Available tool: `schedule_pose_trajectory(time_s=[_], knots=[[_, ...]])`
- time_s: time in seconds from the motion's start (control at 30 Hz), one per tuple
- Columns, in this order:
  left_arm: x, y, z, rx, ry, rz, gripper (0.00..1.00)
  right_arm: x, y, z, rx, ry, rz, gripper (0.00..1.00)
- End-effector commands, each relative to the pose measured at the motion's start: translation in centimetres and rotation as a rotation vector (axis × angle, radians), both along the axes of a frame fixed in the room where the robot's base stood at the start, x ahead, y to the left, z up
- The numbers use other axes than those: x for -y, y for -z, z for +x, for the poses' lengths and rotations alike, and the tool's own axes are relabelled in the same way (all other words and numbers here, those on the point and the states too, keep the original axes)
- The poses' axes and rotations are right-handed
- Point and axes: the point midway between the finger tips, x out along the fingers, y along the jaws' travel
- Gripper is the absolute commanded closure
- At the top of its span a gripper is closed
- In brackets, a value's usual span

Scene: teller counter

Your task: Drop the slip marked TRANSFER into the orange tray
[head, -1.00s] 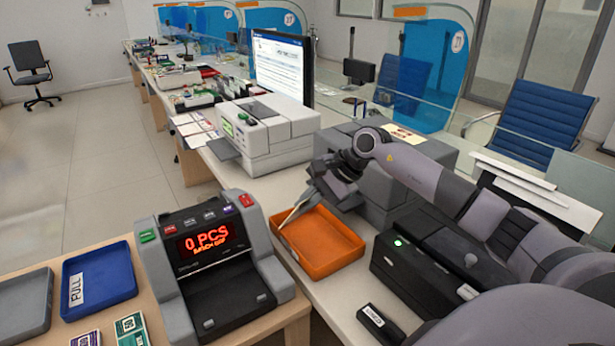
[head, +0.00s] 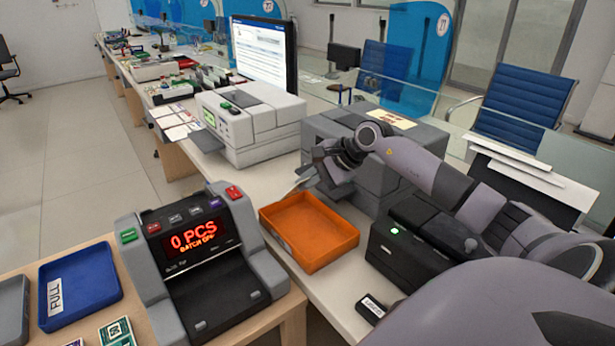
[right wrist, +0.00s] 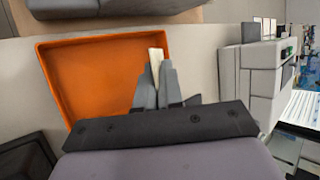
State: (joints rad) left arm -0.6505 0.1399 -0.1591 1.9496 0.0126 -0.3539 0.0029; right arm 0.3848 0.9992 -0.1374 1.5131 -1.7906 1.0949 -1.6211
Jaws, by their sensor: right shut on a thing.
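The orange tray (head: 312,262) lies empty on the counter; it also shows in the right wrist view (right wrist: 95,75). My right gripper (head: 300,187) is at the tray's far rim in the head view. In the right wrist view my right gripper (right wrist: 157,75) is shut on a narrow pale slip (right wrist: 155,55), which sticks out past the fingertips. There the slip overlaps the tray's inside close to one side wall; its height above the tray is hard to tell. No marking on the slip is readable. My left gripper is not in view.
A banknote counter (head: 195,255) stands left of the tray, and a blue tray marked FULL (head: 80,283) lies further left. A black device (head: 400,250) is right of the tray. Grey machines (head: 250,130) stand behind it.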

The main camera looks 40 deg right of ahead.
Motion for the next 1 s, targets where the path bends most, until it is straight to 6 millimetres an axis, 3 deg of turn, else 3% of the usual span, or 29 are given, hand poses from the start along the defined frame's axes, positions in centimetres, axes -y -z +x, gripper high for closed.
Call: schedule_pose_trajectory(time_s=[0.6, 1.0], knots=[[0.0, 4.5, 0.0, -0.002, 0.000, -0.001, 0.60, 0.0, 5.3, 0.0, 0.000, -0.001, -0.001, 1.00], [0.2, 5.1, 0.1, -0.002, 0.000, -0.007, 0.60, 0.0, 6.2, 0.0, 0.000, -0.001, 0.001, 1.00]])
